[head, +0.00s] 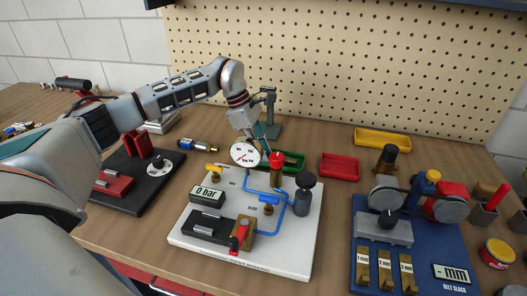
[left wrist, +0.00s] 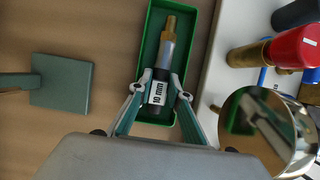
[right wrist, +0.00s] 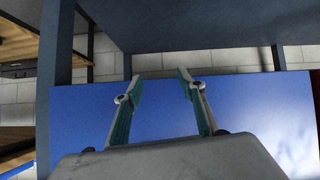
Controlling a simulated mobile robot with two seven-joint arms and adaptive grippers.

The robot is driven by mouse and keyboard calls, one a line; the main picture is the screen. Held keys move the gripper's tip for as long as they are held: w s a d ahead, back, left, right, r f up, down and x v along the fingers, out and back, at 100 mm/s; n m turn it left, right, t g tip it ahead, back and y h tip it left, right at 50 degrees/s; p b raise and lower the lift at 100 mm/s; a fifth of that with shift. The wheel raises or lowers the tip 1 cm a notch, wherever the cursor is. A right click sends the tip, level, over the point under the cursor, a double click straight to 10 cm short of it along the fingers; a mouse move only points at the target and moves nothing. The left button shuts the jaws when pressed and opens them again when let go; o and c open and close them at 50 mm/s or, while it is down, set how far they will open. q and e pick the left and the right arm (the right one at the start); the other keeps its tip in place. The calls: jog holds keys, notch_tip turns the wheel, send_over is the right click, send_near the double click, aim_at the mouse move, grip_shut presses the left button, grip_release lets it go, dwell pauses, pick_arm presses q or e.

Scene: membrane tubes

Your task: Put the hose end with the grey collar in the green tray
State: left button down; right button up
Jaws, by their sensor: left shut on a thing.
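The green tray (head: 295,158) lies on the bench behind the white test board. In the left wrist view the tray (left wrist: 146,38) lies straight ahead, under a hose end (left wrist: 167,52) with a brass tip, a grey collar and a black sleeve marked "10 mm". My left gripper (left wrist: 160,94) is shut on its black sleeve. The hose end lines up with the tray's length, within its outline; I cannot tell whether it touches the floor. In the head view the gauge partly hides the tray and the left gripper (head: 256,142). My right gripper (right wrist: 159,74) is open and empty.
Another hose end (head: 200,146) with a blue part lies on the bench left of the gauge (head: 245,154). A red tray (head: 340,178) and a yellow tray (head: 383,134) lie to the right. A teal stand (head: 267,129) is behind. The test board (head: 185,233) is in front.

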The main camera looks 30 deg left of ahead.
pick_arm(q)
jog(key=shift+f, duration=0.15)
jog(key=c, duration=2.2)
grip_release()
jog(key=shift+o, duration=0.2)
jog(key=shift+v, duration=3.9)
jog(key=shift+p, duration=0.3)
